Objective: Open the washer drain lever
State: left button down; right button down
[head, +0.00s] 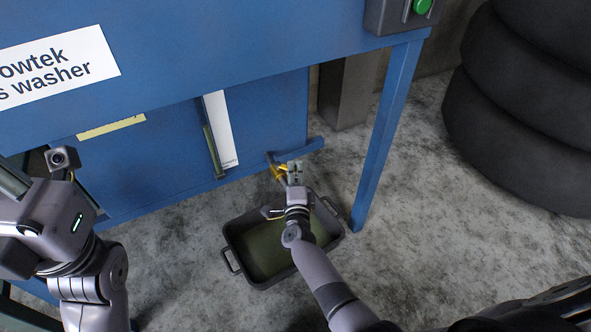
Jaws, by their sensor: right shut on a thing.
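The blue washer (262,115) fills the upper left of the head view, with a sign ending in "s washer". A yellow drain lever (276,170) shows low on its front, near the end of a short blue pipe (312,146). My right gripper (283,174) is shut on the lever, and my wrist hides part of it. How far the lever is turned I cannot tell. My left gripper (22,205) is at the left edge, away from the lever, and its fingers are not clear.
A dark drain pan (262,279) with greenish liquid stands on the concrete floor below the lever, under my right arm. A blue washer leg (383,140) is to the right of the lever. Stacked tires (520,125) stand at the right. The floor between is clear.

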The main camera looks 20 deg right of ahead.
jog(key=shift+d, duration=0.1)
jog(key=c, duration=1.8)
grip_release()
jog(key=shift+o, duration=0.2)
